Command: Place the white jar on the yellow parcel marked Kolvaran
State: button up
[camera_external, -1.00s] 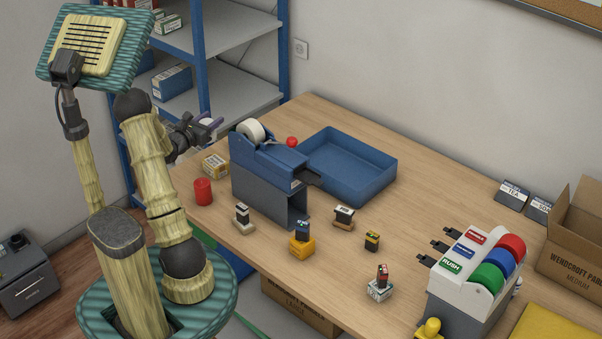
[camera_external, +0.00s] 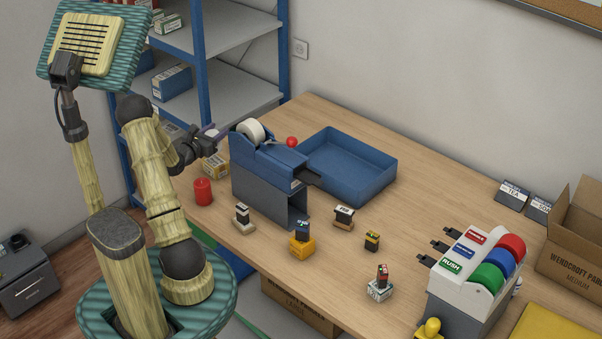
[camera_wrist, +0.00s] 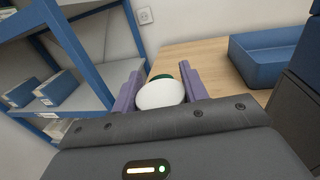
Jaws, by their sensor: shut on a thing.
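In the wrist view my gripper (camera_wrist: 161,76) has its purple fingers closed on either side of a rounded white jar (camera_wrist: 160,95) with a dark green part behind it. In the external view my gripper (camera_external: 209,137) is at the counter's left end, near the blue shelf and left of the tape dispenser; the jar cannot be made out there. A yellow flat thing (camera_external: 556,324) lies at the bottom right, cut off by the picture edge. No Kolvaran mark is readable, so I cannot tell whether it is the parcel.
A grey-blue tape dispenser (camera_external: 268,170) and a blue tray (camera_external: 350,168) stand right of my gripper. Several stamps and a label roll dispenser (camera_external: 470,275) stand farther right.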

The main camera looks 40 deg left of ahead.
jog(key=shift+f, duration=2.05)
jog(key=shift+f, duration=0.1)
jog(key=o, duration=1)
jog(key=shift+o, duration=0.2)
jog(key=shift+r, duration=0.2)
jog(key=s+d+b, duration=0.1)
jog(key=s+d, duration=0.1)
jog(key=s, duration=1)
